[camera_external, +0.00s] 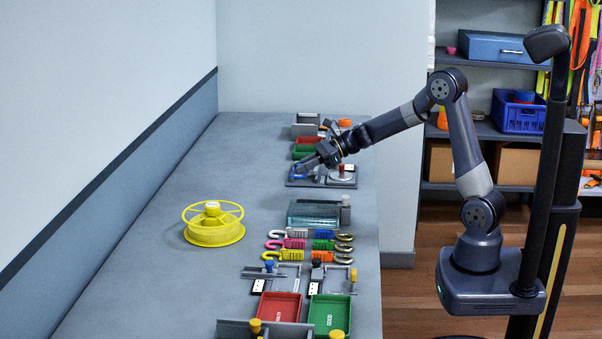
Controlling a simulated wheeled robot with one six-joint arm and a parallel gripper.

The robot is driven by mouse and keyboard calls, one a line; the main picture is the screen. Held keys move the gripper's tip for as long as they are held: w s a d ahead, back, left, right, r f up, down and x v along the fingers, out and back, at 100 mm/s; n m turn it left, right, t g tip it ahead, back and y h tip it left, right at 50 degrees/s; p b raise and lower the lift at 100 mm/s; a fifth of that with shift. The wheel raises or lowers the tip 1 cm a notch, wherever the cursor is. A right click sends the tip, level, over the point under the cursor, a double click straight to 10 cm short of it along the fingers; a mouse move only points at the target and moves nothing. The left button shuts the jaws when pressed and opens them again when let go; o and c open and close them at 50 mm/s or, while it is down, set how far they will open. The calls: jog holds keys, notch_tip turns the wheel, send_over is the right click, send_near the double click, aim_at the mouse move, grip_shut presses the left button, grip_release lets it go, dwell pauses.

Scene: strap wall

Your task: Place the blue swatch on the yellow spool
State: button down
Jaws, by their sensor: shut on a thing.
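The yellow spool (214,234) lies flat on the left part of the grey bench, with a pale hub cap on top. My gripper (301,171) is at the far part of the bench, low over a dark plate (319,181), well behind and to the right of the spool. It is shut on a small blue thing (297,177) that looks like the blue swatch. The arm partly covers it, and I cannot tell whether it still touches the plate.
A glassy teal box (315,213), several coloured hooks, and red (279,308) and green (329,314) trays line the bench's right side. A wall borders the left. The bench around the spool is clear.

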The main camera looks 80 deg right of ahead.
jog(key=shift+r, duration=0.35)
jog(key=w+a+r+p, duration=0.4)
jog(key=w+a+p, duration=0.3)
jog(key=w+a, duration=0.15)
jog(key=n+y+p, duration=0.1)
jog(key=p, duration=0.4)
send_over(241, 209)
notch_tip(241, 209, down, 4)
jog(key=shift+r+g, duration=0.1)
jog(key=shift+g, duration=0.2)
jog(key=shift+y, duration=0.3)
jog(key=shift+f, duration=2.2)
jog(key=shift+f, duration=0.15)
jog(key=c, duration=1.4)
grip_release()
jog(key=shift+o, duration=0.2)
